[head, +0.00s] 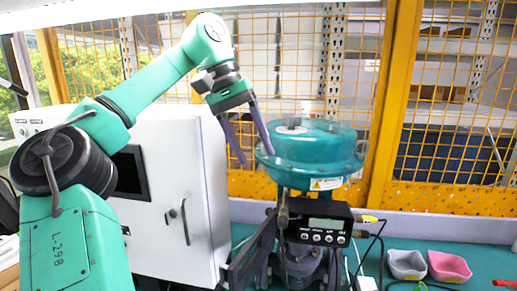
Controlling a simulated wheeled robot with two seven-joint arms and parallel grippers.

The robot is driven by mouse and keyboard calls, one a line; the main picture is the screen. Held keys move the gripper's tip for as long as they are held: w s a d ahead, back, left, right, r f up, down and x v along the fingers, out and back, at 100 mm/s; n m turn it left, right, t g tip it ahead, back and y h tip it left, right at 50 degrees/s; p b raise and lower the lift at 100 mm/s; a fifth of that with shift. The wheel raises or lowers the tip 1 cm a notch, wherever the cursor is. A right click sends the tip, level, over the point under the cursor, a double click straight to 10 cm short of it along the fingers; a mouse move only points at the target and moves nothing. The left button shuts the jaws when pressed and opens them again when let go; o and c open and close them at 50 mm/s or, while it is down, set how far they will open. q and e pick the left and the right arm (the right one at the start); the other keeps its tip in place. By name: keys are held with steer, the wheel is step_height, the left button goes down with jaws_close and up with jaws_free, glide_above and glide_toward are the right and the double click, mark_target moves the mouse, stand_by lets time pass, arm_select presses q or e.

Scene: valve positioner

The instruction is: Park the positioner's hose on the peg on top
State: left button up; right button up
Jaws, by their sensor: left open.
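The valve positioner (318,224) is a black box with a display and several buttons, mounted below the teal round actuator housing (320,150). A brownish fitting (283,212) stands at its left side, with a dark thin line running down from it; I cannot tell for sure whether this is the hose. Small pale stubs (306,112) show on top of the housing; which one is the peg is unclear. My left gripper (256,158) is open and empty, its fingers pointing down at the housing's left edge. I cannot tell if the right finger touches it. My right gripper is not in view.
A white cabinet (165,210) stands left of the valve. Black cables (378,240) run from the positioner's right side to the green bench. A grey bin (407,264) and a pink bin (449,267) sit at right. A yellow mesh fence (460,110) stands behind.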

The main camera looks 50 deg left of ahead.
arm_select(q)
steer(key=b, duration=0.1)
glide_toward(281, 215)
steer(key=d, duration=0.1)
steer(key=x, duration=0.5)
steer(key=a+x, duration=0.1)
steer(key=x, duration=0.1)
steer(key=shift+w+f+b, duration=0.1)
steer(key=shift+f+b, duration=0.25)
steer(key=shift+f, duration=0.05)
steer(key=shift+d+f, duration=0.25)
steer(key=shift+d, duration=0.15)
steer(key=shift+a+f, duration=0.1)
steer(key=shift+a, duration=0.05)
jaws_close()
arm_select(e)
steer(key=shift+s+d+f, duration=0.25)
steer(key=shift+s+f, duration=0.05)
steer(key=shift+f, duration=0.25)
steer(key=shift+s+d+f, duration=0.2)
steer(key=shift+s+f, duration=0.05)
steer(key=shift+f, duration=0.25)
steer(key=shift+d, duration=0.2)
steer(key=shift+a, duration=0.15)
